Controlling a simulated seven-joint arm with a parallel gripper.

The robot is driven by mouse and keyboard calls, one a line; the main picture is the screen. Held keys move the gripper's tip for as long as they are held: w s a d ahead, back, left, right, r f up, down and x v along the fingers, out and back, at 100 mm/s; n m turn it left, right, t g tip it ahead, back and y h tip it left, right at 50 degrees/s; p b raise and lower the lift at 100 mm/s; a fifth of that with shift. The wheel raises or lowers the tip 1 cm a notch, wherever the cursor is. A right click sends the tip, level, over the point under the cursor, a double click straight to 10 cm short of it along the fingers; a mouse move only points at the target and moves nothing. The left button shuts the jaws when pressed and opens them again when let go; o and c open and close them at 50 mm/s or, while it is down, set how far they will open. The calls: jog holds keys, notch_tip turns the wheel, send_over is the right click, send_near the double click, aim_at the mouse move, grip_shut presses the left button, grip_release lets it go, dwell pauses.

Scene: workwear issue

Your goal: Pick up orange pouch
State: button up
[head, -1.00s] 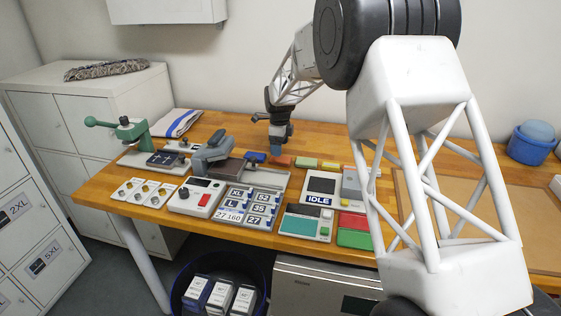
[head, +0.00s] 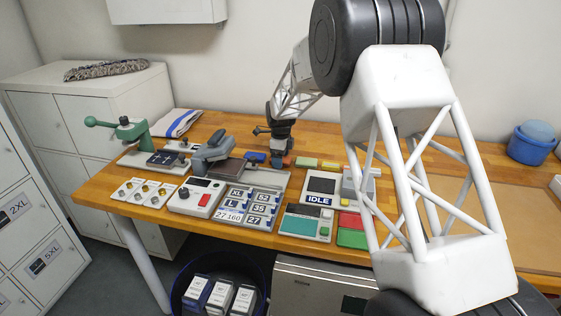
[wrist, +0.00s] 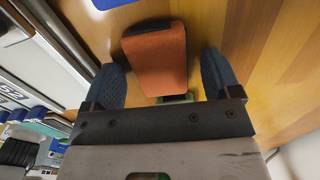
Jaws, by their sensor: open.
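The orange pouch (wrist: 155,58) lies on the wooden bench, between my gripper's two dark blue fingers in the wrist view. My gripper (wrist: 163,80) is open, with one finger on each side of the pouch and a visible gap on both sides. Whether the fingers reach down to the bench is hard to tell. In the head view my gripper (head: 279,160) is low over the back of the bench and hides most of the orange pouch (head: 289,161).
A blue item (head: 254,158) lies left of the pouch, and green (head: 306,163) and yellow (head: 328,166) items lie to its right. A grey tray (head: 268,178) and the device marked IDLE (head: 320,187) stand in front. Bare wood lies behind.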

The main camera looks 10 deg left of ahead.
jog(key=c, duration=1)
jog(key=shift+r, duration=0.2)
jog(key=shift+r, duration=1.55)
jog(key=s+d, duration=0.2)
jog(key=s, duration=0.2)
jog(key=s+d+r, duration=0.1)
jog(key=s+d, duration=0.1)
jog(key=s, duration=0.3)
jog(key=s+d, duration=0.2)
jog(key=s, duration=0.3)
jog(key=shift+s+d+r, duration=0.25)
jog(key=shift+d, duration=0.1)
